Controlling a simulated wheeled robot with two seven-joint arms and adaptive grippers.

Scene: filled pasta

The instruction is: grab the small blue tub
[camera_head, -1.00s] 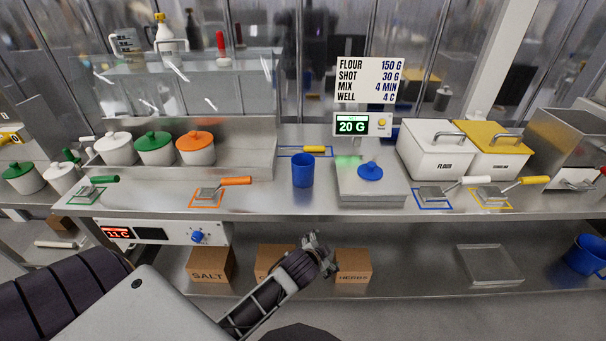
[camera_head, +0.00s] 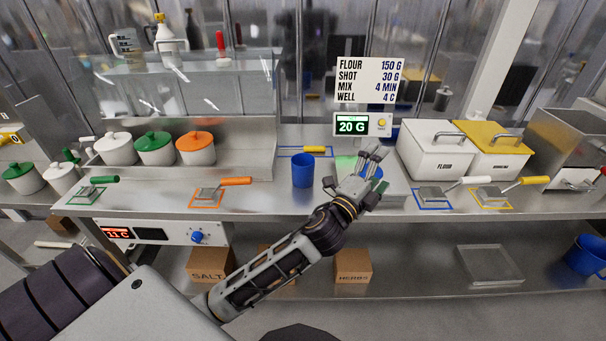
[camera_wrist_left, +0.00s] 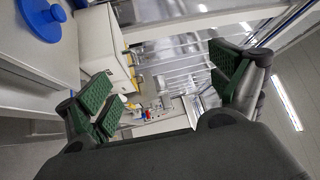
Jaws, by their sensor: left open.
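A small round blue piece (camera_head: 377,173) sits on the grey scale (camera_head: 395,188), mostly hidden behind my left gripper. A taller blue cup (camera_head: 303,172) stands upright on the counter, left of the scale. My left gripper (camera_head: 373,153) is open and empty, over or in front of the scale; whether it touches anything is unclear. My right gripper is not in view.
A white flour bin (camera_head: 433,163) and a yellow-lidded bin (camera_head: 500,165) stand right of the scale. A display (camera_head: 363,124) reading 20 G stands behind it. Lidded pots (camera_head: 155,150) are at the left. The counter front between the orange scoop (camera_head: 235,182) and the blue cup is clear.

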